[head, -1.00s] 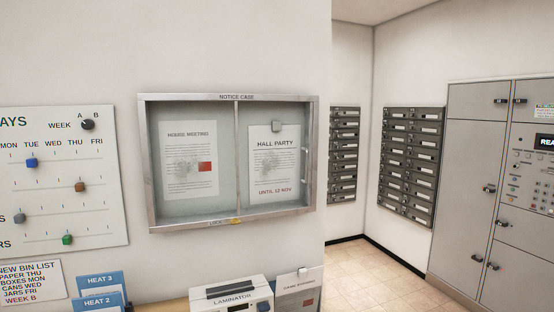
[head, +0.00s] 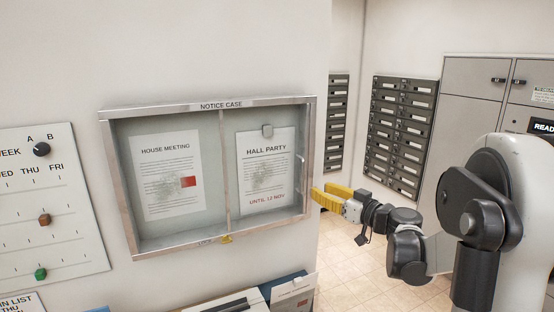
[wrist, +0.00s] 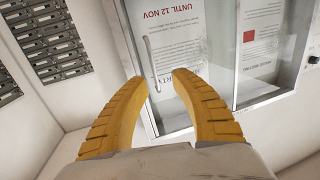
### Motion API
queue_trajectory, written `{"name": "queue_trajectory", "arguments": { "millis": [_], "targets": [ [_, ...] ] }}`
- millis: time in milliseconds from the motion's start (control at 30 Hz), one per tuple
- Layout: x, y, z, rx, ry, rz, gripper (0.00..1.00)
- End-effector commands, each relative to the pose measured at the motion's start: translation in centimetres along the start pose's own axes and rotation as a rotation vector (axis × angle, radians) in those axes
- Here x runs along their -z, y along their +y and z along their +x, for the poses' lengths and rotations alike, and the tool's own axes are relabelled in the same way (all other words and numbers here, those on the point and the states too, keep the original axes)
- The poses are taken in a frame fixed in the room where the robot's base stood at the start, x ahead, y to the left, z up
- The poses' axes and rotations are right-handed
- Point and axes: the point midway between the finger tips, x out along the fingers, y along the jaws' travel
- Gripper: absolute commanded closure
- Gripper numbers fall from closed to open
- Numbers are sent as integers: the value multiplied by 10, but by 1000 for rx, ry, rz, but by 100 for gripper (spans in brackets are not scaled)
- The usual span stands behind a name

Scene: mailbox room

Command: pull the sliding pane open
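The notice case (head: 208,104) hangs on the wall in the head view, with a metal frame and two glass panes meeting at a middle upright. The right pane (head: 285,185) covers the HALL PARTY notice; the left covers HOUSE MEETING. A slim upright handle (wrist: 152,65) shows on the right pane in the wrist view, ahead of the fingers and apart from them. My gripper (head: 316,194) is just right of the case in the head view. In the wrist view my gripper (wrist: 160,80) is open, its yellow fingers apart with nothing between them.
A yellow lock piece (head: 226,239) sits on the case's bottom frame. A slider board (head: 45,205) hangs to the left. Below are a laminator (head: 225,304) and a sheet holder (head: 293,290). Mailboxes (head: 400,135) and lockers stand behind my arm; floor between is clear.

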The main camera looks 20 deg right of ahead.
Motion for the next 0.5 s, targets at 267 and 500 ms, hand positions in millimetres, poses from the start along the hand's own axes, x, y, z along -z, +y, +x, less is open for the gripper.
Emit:
{"name": "queue_trajectory", "arguments": {
  "millis": [267, 500],
  "targets": [
    [6, 15, 19, -16, 38, -19, 70],
    [8, 16, 67, -15, 37, -18, 70]
  ]
}}
